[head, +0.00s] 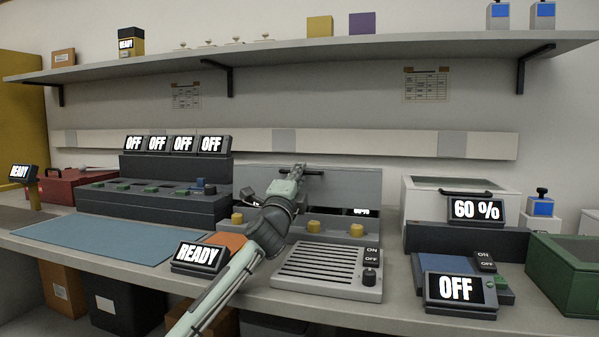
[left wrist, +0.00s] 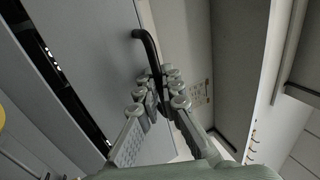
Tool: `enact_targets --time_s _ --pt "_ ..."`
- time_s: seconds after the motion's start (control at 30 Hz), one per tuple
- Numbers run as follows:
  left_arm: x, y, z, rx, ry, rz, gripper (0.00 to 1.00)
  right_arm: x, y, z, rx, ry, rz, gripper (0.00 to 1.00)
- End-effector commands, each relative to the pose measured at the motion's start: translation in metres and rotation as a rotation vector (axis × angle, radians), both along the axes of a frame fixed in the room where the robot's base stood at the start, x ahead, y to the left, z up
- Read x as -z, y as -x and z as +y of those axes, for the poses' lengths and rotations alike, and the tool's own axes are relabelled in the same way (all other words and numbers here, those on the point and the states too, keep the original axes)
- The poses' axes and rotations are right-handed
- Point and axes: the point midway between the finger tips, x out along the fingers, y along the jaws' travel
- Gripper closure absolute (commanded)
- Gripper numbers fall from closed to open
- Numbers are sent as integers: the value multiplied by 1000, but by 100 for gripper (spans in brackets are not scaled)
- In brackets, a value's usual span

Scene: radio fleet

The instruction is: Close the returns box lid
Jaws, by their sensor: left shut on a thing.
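A grey panel (head: 345,187) with a black bar handle (head: 317,172) stands upright behind the row of yellow knobs. It looks like a raised lid; no label marks it as the returns box, and the box body is mostly hidden. My left gripper (head: 299,171) is shut on the handle near the panel's top edge. In the left wrist view, the fingers of my left gripper (left wrist: 163,92) close around the black handle (left wrist: 150,45), which joins the grey panel (left wrist: 95,50). My right gripper is not in view.
A slatted grey unit (head: 318,270) and a READY display (head: 200,256) stand in front. A white box (head: 420,205) with a 60 % display (head: 476,209) is to the right, a green box (head: 565,270) further right. A blue mat (head: 95,238) lies left. A shelf (head: 330,58) runs above.

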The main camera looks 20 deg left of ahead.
Motion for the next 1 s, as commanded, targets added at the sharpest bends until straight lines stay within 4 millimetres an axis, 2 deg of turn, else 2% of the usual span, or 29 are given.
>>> enact_targets --time_s 0.23,0.27,0.33,0.67,0.83,1.0 --pt "2 -1 0 0 -1 3 100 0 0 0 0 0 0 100" --pt "2 -1 0 0 -1 3 91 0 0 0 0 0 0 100" --pt "1 -1 0 0 -1 3 84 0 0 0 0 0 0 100" --pt "1 1 0 0 0 1 84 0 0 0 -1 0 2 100" --pt "8 20 0 0 0 1 84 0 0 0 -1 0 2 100" --pt "21 54 0 1 0 3 84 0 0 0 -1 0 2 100"
